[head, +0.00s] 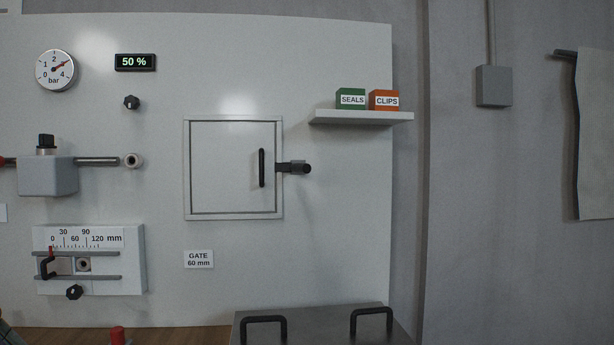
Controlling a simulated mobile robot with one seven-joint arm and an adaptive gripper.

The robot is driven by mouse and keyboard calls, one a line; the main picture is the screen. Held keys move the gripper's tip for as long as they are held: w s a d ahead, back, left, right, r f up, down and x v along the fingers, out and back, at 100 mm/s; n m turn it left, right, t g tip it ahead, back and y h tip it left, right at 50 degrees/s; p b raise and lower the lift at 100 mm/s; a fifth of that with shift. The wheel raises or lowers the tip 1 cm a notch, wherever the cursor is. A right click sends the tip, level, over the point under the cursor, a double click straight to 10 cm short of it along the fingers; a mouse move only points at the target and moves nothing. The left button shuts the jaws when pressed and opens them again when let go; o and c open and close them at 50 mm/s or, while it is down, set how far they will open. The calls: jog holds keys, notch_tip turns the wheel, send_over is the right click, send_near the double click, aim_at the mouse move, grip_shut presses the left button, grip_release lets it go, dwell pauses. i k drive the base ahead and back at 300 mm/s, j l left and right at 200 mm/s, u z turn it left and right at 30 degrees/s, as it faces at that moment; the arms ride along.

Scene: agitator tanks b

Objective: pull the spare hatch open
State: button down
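A square, light grey hatch door (225,165) sits in a frame on the white wall panel. It looks shut, lying flush in its frame. A black vertical bar handle (262,168) is on its right side. A dark latch lever (293,168) sticks out at the right edge of the frame, roughly level with the handle's middle. I cannot tell from here whether it holds the door. No label naming the hatch shows. My gripper is not in view.
A shelf (360,118) with a green SEALS box (350,99) and an orange CLIPS box (384,100) is at the upper right. Below is a grey metal surface (310,325) with two black handles. A gate slide unit (135,260) is at lower left.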

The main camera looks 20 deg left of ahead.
aim_at(233, 163)
jog(key=i+l+u, duration=0.1)
jog(key=u, duration=0.35)
jog(key=i+l+u, duration=0.15)
jog(key=u, duration=0.25)
jog(key=i+l, duration=0.05)
